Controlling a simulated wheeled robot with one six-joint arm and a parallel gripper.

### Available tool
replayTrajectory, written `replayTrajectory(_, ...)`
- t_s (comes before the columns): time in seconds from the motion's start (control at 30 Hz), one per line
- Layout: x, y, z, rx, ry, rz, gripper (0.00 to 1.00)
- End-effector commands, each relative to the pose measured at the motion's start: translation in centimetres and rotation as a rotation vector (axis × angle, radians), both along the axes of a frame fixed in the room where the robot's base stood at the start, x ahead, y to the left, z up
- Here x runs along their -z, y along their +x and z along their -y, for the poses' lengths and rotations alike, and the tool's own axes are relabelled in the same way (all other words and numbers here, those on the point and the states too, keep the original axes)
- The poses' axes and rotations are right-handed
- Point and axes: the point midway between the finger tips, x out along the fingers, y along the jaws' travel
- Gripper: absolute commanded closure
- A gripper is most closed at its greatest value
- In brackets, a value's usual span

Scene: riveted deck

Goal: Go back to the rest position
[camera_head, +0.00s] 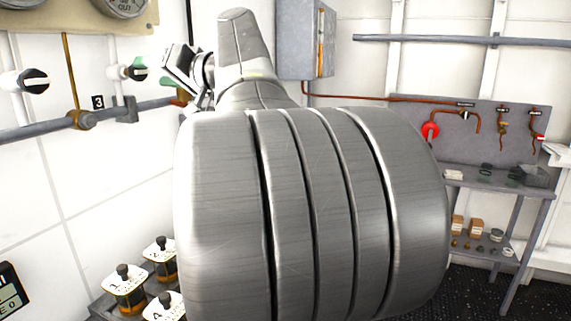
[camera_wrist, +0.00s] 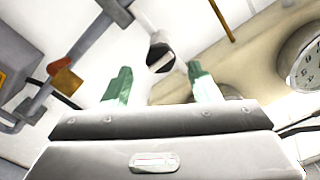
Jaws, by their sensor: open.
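My gripper (camera_wrist: 162,82) shows in the wrist view with its two green fingers spread apart and nothing between their tips. Past the fingers, a black-and-white valve knob (camera_wrist: 161,55) on a pale pipe sits in line with the gap. I cannot tell how far it is from the fingertips. In the head view my gripper (camera_head: 153,72) is at the upper left, beside the wall, with its green fingers close to that knob (camera_head: 132,72). My large grey arm links fill the middle of the head view and hide much of the room.
A second knob (camera_head: 36,81) and a horizontal pipe (camera_head: 30,129) run along the left wall below a gauge panel (camera_head: 100,20). A grey wall box (camera_head: 300,40) and a shelf bench (camera_head: 500,183) with small parts are to the right.

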Motion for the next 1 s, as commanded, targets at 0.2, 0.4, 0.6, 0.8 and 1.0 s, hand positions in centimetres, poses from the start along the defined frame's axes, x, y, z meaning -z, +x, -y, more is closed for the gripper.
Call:
replayTrajectory(0.2, -0.2, 1.4, -3.7, -0.004, 0.000, -0.001, 0.44)
replayTrajectory(0.4, 0.1, 2.2, -5.5, -0.001, -0.026, 0.063, 0.44)
replayTrajectory(0.6, 0.0, 2.2, -5.5, 0.000, -0.090, 0.220, 0.44)
replayTrajectory(0.8, 0.0, 2.2, -5.4, 0.000, -0.153, 0.371, 0.44)
replayTrajectory(1.0, -0.1, 2.3, -5.4, 0.000, -0.213, 0.514, 0.44)
